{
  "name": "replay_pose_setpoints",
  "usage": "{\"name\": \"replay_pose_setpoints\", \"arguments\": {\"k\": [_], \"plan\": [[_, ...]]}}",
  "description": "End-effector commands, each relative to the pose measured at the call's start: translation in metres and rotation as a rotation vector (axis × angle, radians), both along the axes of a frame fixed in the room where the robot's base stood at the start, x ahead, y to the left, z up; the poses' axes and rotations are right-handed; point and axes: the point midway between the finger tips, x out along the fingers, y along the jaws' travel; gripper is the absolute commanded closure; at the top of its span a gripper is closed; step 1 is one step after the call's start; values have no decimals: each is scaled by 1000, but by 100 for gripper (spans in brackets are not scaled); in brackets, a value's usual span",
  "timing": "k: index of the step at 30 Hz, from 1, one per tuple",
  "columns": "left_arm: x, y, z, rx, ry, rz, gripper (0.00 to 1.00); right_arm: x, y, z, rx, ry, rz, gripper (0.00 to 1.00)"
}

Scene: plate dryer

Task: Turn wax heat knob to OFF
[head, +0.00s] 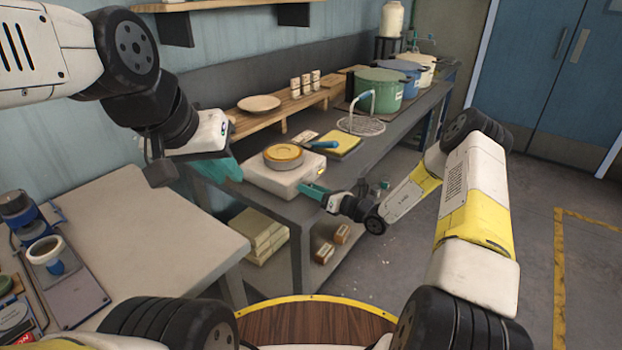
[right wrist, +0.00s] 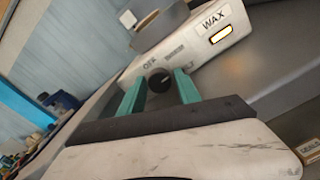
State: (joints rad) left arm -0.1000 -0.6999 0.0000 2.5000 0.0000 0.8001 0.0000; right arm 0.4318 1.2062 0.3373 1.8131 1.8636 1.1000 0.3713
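The white wax heater (head: 268,178) stands on the grey bench with a round yellow pot (head: 284,155) on top. In the right wrist view its front carries a WAX label (right wrist: 213,20), a lit yellow indicator (right wrist: 221,34) and a dark round heat knob (right wrist: 159,78). OFF lettering is above the knob; the knob's pointer is too small to read surely. My right gripper (head: 312,190) is at the heater's front, its teal fingers open on either side of the knob with small visible gaps. My left gripper (head: 228,168) hangs left of the heater; its finger opening is unclear.
A yellow pad with a teal-handled tool (head: 325,144) lies right of the heater. A wire rack (head: 362,125) and green pot (head: 380,90) stand further back. A wooden shelf (head: 280,112) holds a plate and small jars. A grey table (head: 140,225) is at left.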

Motion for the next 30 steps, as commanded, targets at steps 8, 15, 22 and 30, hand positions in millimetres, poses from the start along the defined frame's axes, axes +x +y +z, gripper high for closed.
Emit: {"name": "replay_pose_setpoints", "arguments": {"k": [8, 15, 22, 30], "plan": [[0, 0, 0, 0, 0, 0, 81, 0, -1, 0, 0, 0, 0, 100], [0, 0, 0, 0, 0, 0, 81, 0, -1, 0, -10, -13, -1, 100], [0, 0, 0, 0, 0, 0, 81, 0, -1, -1, -68, -91, -1, 100], [0, 0, 0, 0, 0, 0, 81, 0, -2, -1, -185, -252, -1, 100]]}}
